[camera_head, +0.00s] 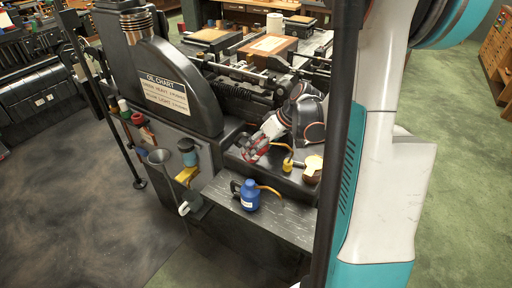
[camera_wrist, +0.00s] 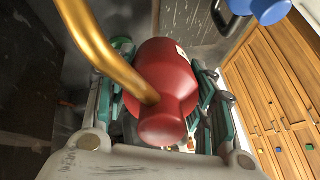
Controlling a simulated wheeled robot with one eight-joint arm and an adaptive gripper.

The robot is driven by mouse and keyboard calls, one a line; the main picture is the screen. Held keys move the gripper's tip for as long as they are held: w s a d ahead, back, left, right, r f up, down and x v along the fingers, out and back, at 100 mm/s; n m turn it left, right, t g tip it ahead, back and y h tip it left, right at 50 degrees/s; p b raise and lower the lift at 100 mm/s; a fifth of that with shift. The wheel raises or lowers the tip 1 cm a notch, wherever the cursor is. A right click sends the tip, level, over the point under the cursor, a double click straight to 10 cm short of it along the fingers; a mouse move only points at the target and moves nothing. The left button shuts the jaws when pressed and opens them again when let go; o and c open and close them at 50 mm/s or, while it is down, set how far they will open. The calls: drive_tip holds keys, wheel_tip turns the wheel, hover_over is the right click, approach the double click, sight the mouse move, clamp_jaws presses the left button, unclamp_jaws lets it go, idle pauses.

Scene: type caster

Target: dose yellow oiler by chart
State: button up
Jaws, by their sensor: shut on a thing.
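My gripper (camera_head: 258,152) is shut on a red oiler (camera_wrist: 165,85), whose brass spout (camera_wrist: 100,40) curves toward the upper left of the wrist view. In the head view, the red oiler (camera_head: 257,154) shows only in part between the fingers, above the machine's ledge. A small yellow oiler (camera_head: 287,164) with a thin spout stands on the ledge just right of my gripper. A blue oiler (camera_head: 248,196) with a brass spout stands on the lower shelf in front. The oil chart (camera_head: 166,92) is on the machine's side; its lines mention heavy and light, but the full wording is too small to read.
A cream-topped brown pot (camera_head: 313,167) stands right of the yellow oiler. The grey shelf (camera_head: 285,222) has free room right of the blue oiler.

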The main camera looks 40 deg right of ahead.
drive_tip(key=shift+f, duration=0.3)
drive_tip(key=shift+r, duration=0.15)
drive_tip(key=shift+r+p, duration=0.65)
drive_tip(key=shift+r, duration=0.35)
drive_tip(key=shift+f, duration=0.15)
drive_tip(key=shift+f+b, duration=0.25)
drive_tip(key=shift+b, duration=0.15)
drive_tip(key=shift+f+b, duration=0.5)
drive_tip(key=shift+f, duration=0.1)
idle(0.6)
drive_tip(key=shift+r+p, duration=0.7)
drive_tip(key=shift+r, duration=0.3)
drive_tip(key=shift+f, duration=0.15)
drive_tip(key=shift+f+b, duration=0.25)
drive_tip(key=shift+b, duration=0.15)
